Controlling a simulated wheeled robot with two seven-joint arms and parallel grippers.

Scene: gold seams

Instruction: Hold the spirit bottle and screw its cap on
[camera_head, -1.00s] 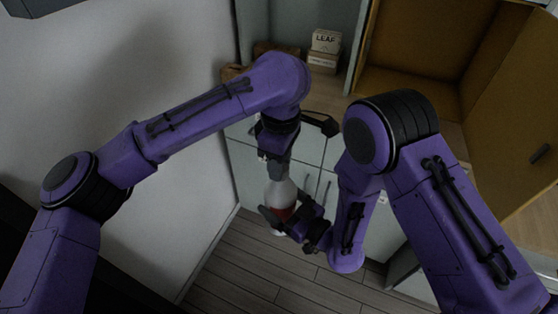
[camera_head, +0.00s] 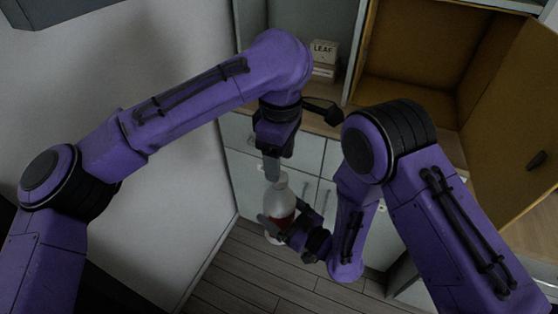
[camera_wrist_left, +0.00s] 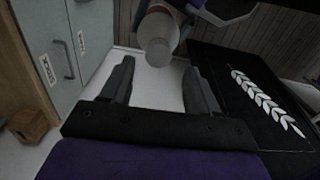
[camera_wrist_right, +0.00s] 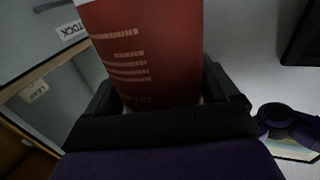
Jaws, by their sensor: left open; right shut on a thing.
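The spirit bottle (camera_head: 281,203) is pale and clear at the top with a red label, and stands roughly upright in the air in the head view. My right gripper (camera_head: 283,224) is shut around its lower body; the red label (camera_wrist_right: 150,50) fills the right wrist view. My left gripper (camera_head: 272,170) is just above the bottle top, pointing down. In the left wrist view its fingers (camera_wrist_left: 157,68) are apart with nothing between them. The bottle's round pale top (camera_wrist_left: 158,52) shows just beyond the fingertips. I cannot tell whether this top is the cap or the bare neck.
Grey cabinet doors (camera_head: 305,150) stand behind the bottle. An open wooden cupboard (camera_head: 420,55) is at the upper right, with a box marked LEAF (camera_head: 324,50) left of it. A pale wall (camera_head: 150,60) is on the left. The plank floor (camera_head: 255,275) below is clear.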

